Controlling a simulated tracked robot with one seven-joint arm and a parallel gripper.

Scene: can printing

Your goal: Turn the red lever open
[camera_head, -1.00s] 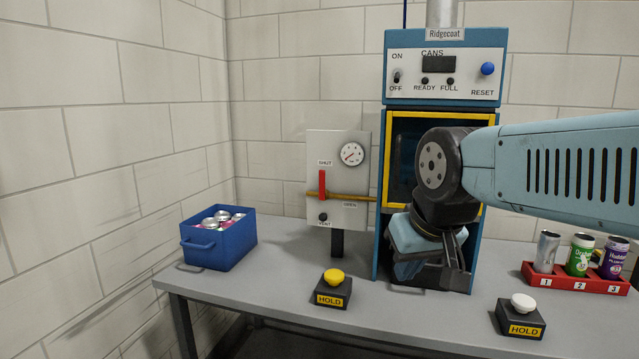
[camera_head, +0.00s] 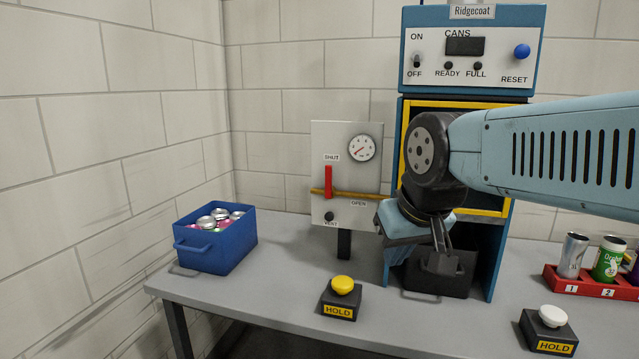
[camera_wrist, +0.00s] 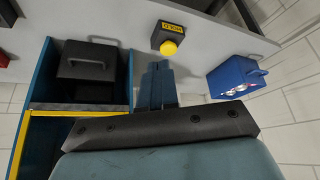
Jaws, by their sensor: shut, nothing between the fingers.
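The red lever (camera_head: 328,182) stands upright on a pale panel (camera_head: 345,150), its top by the SHUT label. It crosses a brass-coloured horizontal pipe (camera_head: 368,195); the OPEN label is to the lower right of the lever. My gripper (camera_head: 447,266) is to the right of the panel and lower than the lever, in front of the blue machine, pointing down. It is apart from the lever. In the wrist view my gripper (camera_wrist: 158,68) has its fingers together with nothing between them. The lever does not show in the wrist view.
A yellow HOLD button (camera_head: 341,286) and a white HOLD button (camera_head: 550,328) stand on the grey table. A blue crate of cans (camera_head: 214,252) is at left. A black bin (camera_head: 440,275) is under the machine (camera_head: 470,50). A red can rack (camera_head: 590,286) is at right.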

